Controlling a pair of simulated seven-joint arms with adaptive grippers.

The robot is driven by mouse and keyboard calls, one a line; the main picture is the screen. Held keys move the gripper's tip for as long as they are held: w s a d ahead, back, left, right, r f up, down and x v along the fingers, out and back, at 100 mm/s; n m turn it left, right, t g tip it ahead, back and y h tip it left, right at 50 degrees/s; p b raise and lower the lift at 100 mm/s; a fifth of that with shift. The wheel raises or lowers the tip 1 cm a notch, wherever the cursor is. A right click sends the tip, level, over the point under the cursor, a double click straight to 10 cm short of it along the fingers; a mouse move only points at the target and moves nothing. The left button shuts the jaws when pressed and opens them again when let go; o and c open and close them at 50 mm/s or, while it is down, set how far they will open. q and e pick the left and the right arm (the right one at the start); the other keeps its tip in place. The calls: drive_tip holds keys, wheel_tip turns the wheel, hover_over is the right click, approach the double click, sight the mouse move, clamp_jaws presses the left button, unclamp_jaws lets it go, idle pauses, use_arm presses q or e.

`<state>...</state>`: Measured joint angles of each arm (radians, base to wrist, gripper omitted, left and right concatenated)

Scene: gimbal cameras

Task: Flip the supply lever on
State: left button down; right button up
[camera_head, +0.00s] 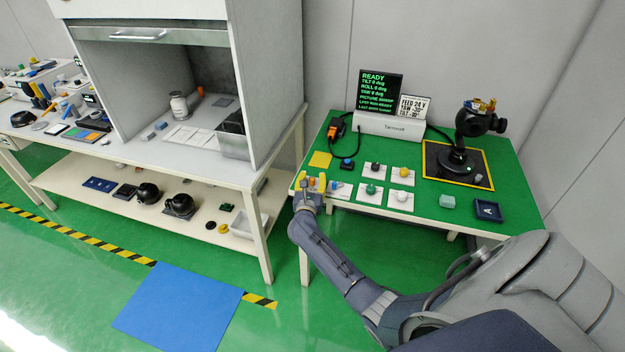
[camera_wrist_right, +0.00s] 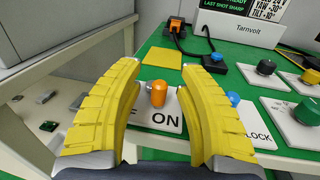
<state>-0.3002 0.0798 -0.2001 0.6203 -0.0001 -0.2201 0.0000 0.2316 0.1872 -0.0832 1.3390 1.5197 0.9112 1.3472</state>
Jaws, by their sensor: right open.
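The supply lever (camera_wrist_right: 158,94) has an orange handle and stands on a white plate (camera_wrist_right: 172,121) with "ON" readable and another label partly hidden by a finger. My right gripper (camera_wrist_right: 157,75) is open, with its yellow fingers on either side of the lever and a gap to each. I cannot tell exactly which way the lever leans. In the head view my right gripper (camera_head: 311,181) is at the front left corner of the green table, and the lever is small between its fingers. My left gripper is not in view.
A blue knob (camera_wrist_right: 233,99) on a plate ending in "LOCK" sits close right of the right finger. Green (camera_head: 370,188), yellow (camera_head: 404,172) and black (camera_head: 375,167) knobs are beyond. A yellow square (camera_head: 320,159) lies behind. A display (camera_head: 380,92) reads READY; a camera gimbal (camera_head: 462,150) stands right.

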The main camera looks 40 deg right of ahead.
drive_tip(key=shift+o, duration=0.3)
clamp_jaws()
drive_tip(key=shift+s+d+n+t+y, duration=0.15)
drive_tip(key=shift+d+n+t+y, duration=0.05)
drive_tip(key=shift+n+t+y, duration=0.35)
drive_tip(key=shift+d+n+t+y, duration=0.1)
drive_tip(key=shift+n+t+y, duration=0.4)
drive_tip(key=shift+y, duration=0.25)
drive_tip(key=shift+c, duration=0.3)
unclamp_jaws()
